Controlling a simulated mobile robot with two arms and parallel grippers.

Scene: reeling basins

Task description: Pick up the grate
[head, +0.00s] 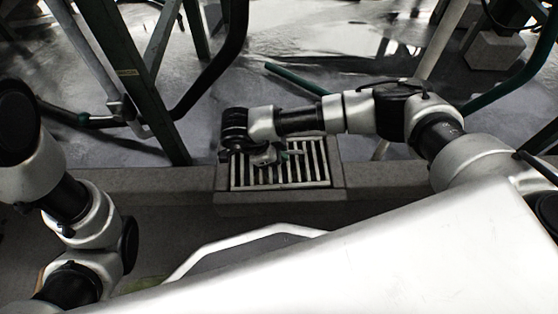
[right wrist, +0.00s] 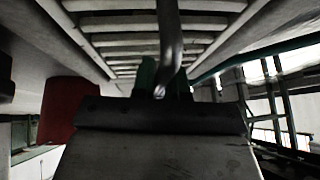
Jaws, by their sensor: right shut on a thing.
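The grate (head: 312,168) is a pale rectangular frame with several parallel slats. In the head view it lies within a grey stone surround on the floor, ahead of me; I cannot tell whether it is lifted at all. My right gripper (head: 282,156) reaches over it from the right and hides its upper left part. In the right wrist view the slats of the grate (right wrist: 122,38) fill the top, and the green-tipped fingers of the right gripper (right wrist: 165,82) are shut on one grey bar of it. My left arm shows at the left, but its gripper is out of view.
A stone kerb (head: 375,178) runs to both sides of the grate. Dark green metal legs (head: 140,85) stand behind left, and a green tube (head: 292,78) lies on the wet floor behind. A red object (right wrist: 72,106) shows in the right wrist view.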

